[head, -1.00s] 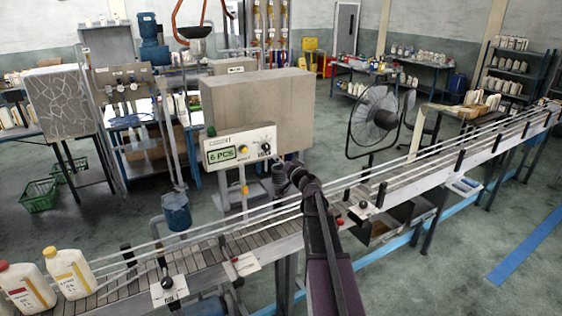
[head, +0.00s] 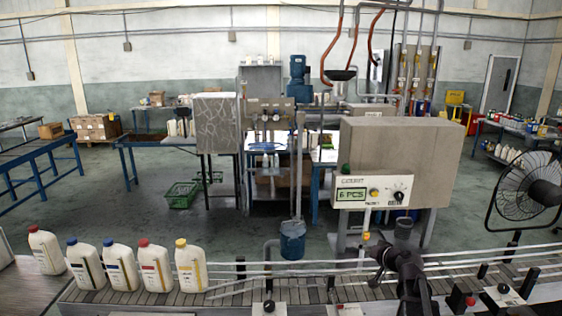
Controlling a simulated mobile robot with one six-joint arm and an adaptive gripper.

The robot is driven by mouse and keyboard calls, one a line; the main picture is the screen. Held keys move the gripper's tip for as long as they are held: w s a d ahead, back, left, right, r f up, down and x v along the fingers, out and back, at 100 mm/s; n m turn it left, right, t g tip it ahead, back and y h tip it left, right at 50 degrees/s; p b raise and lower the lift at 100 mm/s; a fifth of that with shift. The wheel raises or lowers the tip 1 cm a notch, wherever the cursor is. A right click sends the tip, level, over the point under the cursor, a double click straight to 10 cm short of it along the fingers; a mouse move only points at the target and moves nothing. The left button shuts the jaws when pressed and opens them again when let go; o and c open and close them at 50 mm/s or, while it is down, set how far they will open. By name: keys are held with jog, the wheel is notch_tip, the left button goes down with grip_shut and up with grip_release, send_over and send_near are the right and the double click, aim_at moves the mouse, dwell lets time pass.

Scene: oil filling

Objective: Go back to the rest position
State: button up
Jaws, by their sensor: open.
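My gripper (head: 384,262) is at the end of my dark arm (head: 412,288), low right of centre in the head view. It is open, small and dark, and I see nothing in it. It appears in front of the conveyor (head: 345,290) and below the control box (head: 372,195) with its "6 PCS" display. White bottles stand upright in a row at the left of the conveyor, well apart from my gripper. The rightmost has a yellow cap (head: 190,268), and its neighbour a red cap (head: 153,268).
Thin guide rails run along the conveyor. A black fan (head: 525,195) stands at the right. A blue bucket-like part (head: 292,240) hangs beyond the conveyor. Green crates (head: 182,195) lie on the floor behind. Open floor shows at the left beyond the conveyor.

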jog(key=s+a+f+n+g+b, duration=0.25)
jog(key=s+a+f+g, duration=0.45)
jog(key=s+a+f, duration=0.4)
jog(key=s+f+g+h+b, duration=0.4)
jog(key=s+f, duration=0.4)
jog(key=s, duration=0.5)
jog(key=shift+s+d+m+g+h, duration=0.3)
jog(key=shift+g+h, duration=0.4)
jog(key=shift+h, duration=0.3)
jog(key=shift+w, duration=0.15)
